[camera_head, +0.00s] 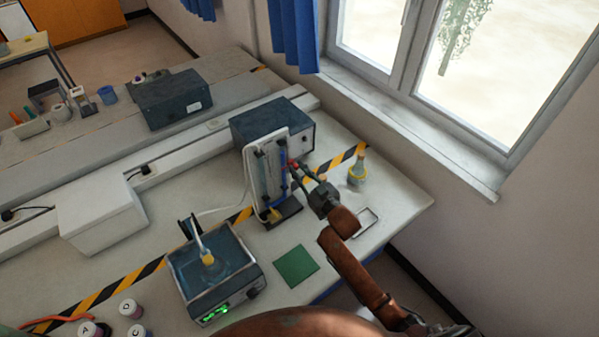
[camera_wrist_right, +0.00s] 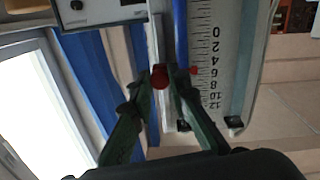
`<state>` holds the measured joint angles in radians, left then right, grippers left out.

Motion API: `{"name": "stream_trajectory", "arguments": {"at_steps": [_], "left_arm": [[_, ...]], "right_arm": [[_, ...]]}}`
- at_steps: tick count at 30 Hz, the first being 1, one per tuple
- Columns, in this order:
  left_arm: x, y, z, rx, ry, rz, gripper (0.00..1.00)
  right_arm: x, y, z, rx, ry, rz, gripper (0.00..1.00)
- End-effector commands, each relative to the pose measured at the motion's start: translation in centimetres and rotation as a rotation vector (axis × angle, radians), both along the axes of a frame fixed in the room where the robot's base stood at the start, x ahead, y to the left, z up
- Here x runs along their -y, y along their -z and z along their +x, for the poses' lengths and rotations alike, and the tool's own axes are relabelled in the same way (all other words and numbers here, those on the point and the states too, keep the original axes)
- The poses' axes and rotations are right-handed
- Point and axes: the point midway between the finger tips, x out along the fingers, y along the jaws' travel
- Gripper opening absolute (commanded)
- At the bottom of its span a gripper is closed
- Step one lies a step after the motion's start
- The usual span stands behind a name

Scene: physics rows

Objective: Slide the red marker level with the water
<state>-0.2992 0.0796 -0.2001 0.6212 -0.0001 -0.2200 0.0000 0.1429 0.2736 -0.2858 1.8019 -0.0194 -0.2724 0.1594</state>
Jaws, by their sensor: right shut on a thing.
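The tube stand (camera_head: 270,178) is a white upright panel with blue columns on the table below the window. In the right wrist view its ruled scale (camera_wrist_right: 205,50) appears upside down beside a blue column (camera_wrist_right: 180,25). The red marker (camera_wrist_right: 159,77) has a red tip (camera_wrist_right: 194,70) over the scale, near the 4 and 6. My right gripper (camera_wrist_right: 161,80) is shut on the marker's red knob; the head view also shows this gripper (camera_head: 297,168) at the panel's right side. My left gripper is not in view.
A dark box (camera_head: 312,135) stands behind the panel. The window sill (camera_head: 420,125) borders the right.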

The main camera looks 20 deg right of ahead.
Motion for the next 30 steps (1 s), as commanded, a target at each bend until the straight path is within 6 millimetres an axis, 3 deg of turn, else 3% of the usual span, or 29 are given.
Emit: {"name": "stream_trajectory", "arguments": {"at_steps": [1, 10, 23, 24, 30], "left_arm": [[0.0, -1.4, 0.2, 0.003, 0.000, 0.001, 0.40], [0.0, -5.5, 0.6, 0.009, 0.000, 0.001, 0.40], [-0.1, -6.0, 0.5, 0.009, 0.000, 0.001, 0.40], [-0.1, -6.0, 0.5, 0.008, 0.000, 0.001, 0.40], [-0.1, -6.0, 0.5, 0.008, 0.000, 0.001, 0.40]], "right_arm": [[0.0, -1.6, 0.0, 0.003, 0.000, 0.000, 0.00], [0.0, -5.9, 0.0, 0.003, 0.000, 0.000, 0.00], [0.0, -6.4, 0.0, 0.002, 0.000, 0.000, 0.00], [0.0, -6.4, 0.0, 0.002, 0.000, 0.000, 0.18], [0.0, -6.4, 0.0, 0.001, 0.000, -0.001, 0.32]]}}
